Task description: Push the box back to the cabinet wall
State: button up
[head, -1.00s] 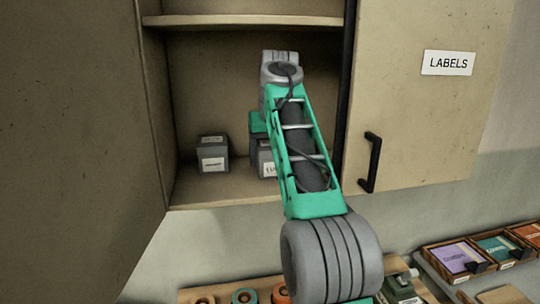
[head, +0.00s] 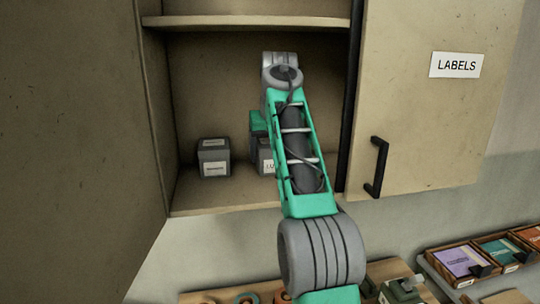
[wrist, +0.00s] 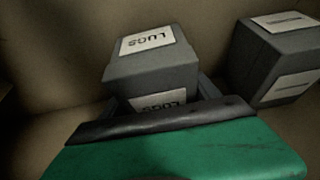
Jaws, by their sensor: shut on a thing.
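The grey box with a white LUGS label (wrist: 150,68) stands upright on the cabinet's lower shelf. In the head view a sliver of it (head: 265,157) shows left of my arm, which hides the rest. My gripper (wrist: 160,108) is shut on the box at its near side, with finger parts showing low on both sides in the wrist view. The cabinet's back wall (head: 222,85) rises behind the shelf. The exact gap between box and wall is hard to judge.
A second grey labelled box (head: 213,157) stands left on the same shelf, apart from the held one; the wrist view shows it at right (wrist: 280,58). An upper shelf (head: 245,22) lies above. Cabinet doors stand open left (head: 75,110) and right (head: 420,120).

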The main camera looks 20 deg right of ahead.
jog(key=shift+w+d, duration=0.1)
jog(key=shift+w, duration=0.25)
jog(key=o, duration=1.7)
jog(key=shift+w, duration=0.15)
jog(key=shift+r, duration=0.15)
